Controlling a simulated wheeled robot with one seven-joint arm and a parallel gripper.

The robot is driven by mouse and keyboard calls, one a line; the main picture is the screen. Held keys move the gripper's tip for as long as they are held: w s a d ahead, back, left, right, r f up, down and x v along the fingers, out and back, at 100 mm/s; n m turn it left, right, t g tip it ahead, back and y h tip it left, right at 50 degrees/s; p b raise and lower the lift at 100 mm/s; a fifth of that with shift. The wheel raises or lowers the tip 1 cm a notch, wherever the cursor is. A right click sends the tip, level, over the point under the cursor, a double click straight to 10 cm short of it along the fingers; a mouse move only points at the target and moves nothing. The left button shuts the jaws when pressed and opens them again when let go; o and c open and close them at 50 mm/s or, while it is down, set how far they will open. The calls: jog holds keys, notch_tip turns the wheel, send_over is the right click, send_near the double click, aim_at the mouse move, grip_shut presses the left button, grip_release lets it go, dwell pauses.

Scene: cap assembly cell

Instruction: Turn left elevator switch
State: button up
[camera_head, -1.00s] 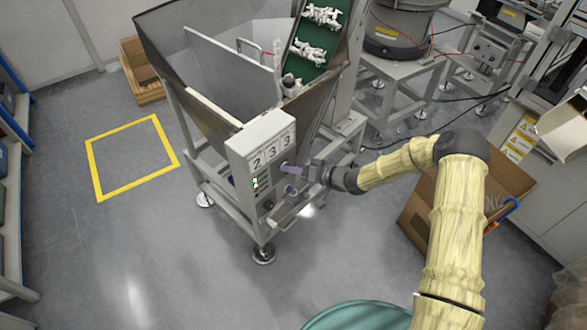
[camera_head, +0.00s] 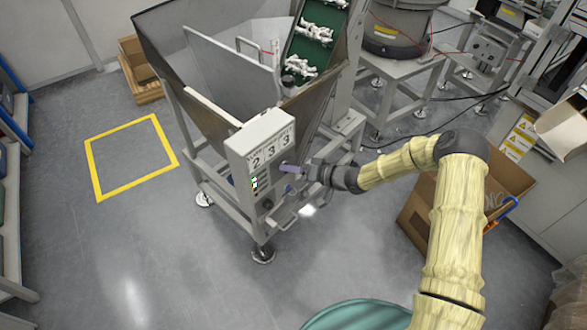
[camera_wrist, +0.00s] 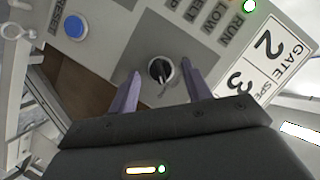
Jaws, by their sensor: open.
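The switch is a round black knob (camera_wrist: 160,70) with a pale mark, on a grey control panel, in the wrist view. My gripper (camera_wrist: 159,74) is open, with one purple finger on each side of the knob. Gaps show between the fingers and the knob, and nothing is held. In the head view my gripper (camera_head: 289,168) is at the front of the grey control box (camera_head: 262,143) on the hopper machine. There the knob between the fingers is too small and covered to make out.
A blue button (camera_wrist: 74,27) marked RESET is left of the knob in the wrist view. A lit green lamp (camera_wrist: 249,6) is by RUN. A green conveyor (camera_head: 310,50) carries white parts. A cardboard box (camera_head: 414,215) stands near my arm.

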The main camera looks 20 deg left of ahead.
jog(key=b+v, duration=0.1)
jog(key=v, duration=1.6)
jog(key=shift+d+r, duration=0.1)
jog(key=d+r+m+t+h+p, duration=0.3)
jog(key=d+r+t+h+p, duration=0.1)
jog(key=d+r+h, duration=0.8)
jog(key=s+d+r+m+g+h+p, duration=0.1)
jog(key=s+d+r+g, duration=0.1)
jog(key=s, duration=0.7)
jog(key=s+d+r+m+g+h+p, duration=0.1)
jog(key=s+d+r+m+g+p, duration=0.1)
jog(key=s+r, duration=0.3)
jog(key=s, duration=0.4)
jog(key=shift+d+h, duration=0.3)
jog(key=shift+h, duration=0.1)
